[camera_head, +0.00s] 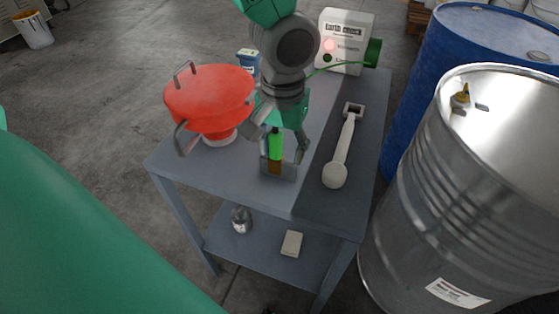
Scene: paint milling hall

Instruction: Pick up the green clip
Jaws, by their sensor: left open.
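The green clip (275,145) is bright green with a brownish lower end. It stands upright at a small grey holder (291,173) near the front of the table. My left gripper (279,141) reaches down from above, with its fingers apart on either side of the clip. I cannot tell whether either finger touches it. The gripper covers part of the clip's top. My right gripper is not in view.
The grey table (215,172) also holds a red hopper (211,92) at left, a pale paddle (340,155) at right and a white earth-check box (345,40) with a green cable (330,68) behind. A steel drum (430,190) and a blue drum (440,60) stand close at right.

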